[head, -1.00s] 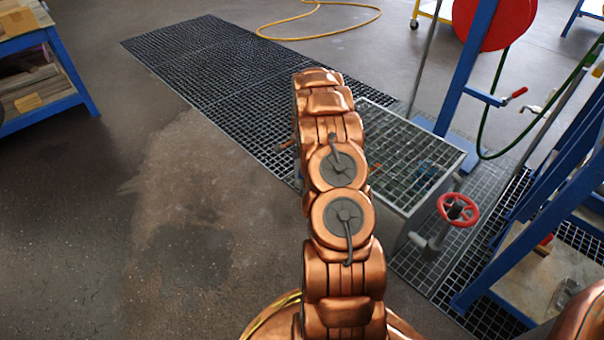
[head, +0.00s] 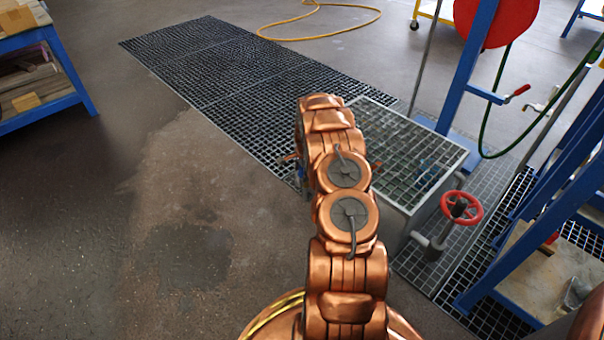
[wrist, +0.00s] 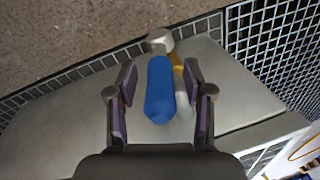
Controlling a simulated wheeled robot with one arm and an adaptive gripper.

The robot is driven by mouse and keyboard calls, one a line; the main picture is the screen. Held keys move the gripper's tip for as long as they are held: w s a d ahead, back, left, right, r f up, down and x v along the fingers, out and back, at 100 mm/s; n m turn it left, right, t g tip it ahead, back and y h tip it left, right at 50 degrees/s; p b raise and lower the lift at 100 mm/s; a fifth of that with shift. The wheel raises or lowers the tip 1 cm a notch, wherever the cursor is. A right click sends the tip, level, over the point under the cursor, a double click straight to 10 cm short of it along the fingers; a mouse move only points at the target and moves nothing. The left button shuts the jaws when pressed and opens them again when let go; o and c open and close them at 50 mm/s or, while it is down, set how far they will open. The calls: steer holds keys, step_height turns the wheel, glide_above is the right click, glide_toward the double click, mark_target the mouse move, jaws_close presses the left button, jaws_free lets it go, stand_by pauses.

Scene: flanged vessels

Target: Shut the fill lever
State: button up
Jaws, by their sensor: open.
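A lever with a blue grip (wrist: 160,100) shows in the wrist view, in front of a grey metal surface. A pale metal valve fitting (wrist: 161,42) with a yellowish part lies just beyond the grip. My gripper (wrist: 160,67) is open, one finger on each side of the blue grip, with visible gaps on both sides. In the head view my own arm hides the gripper and most of the lever. I cannot tell from the pictures whether this is the fill lever.
A grating-topped grey tank (head: 447,152) stands right of my arm. A red handwheel (head: 461,208) sticks out at its near side. A red-gripped lever (head: 517,91) is on the blue stand. Open floor (head: 130,220) lies to the left.

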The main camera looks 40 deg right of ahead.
steer(key=shift+c, duration=0.4)
jaws_close()
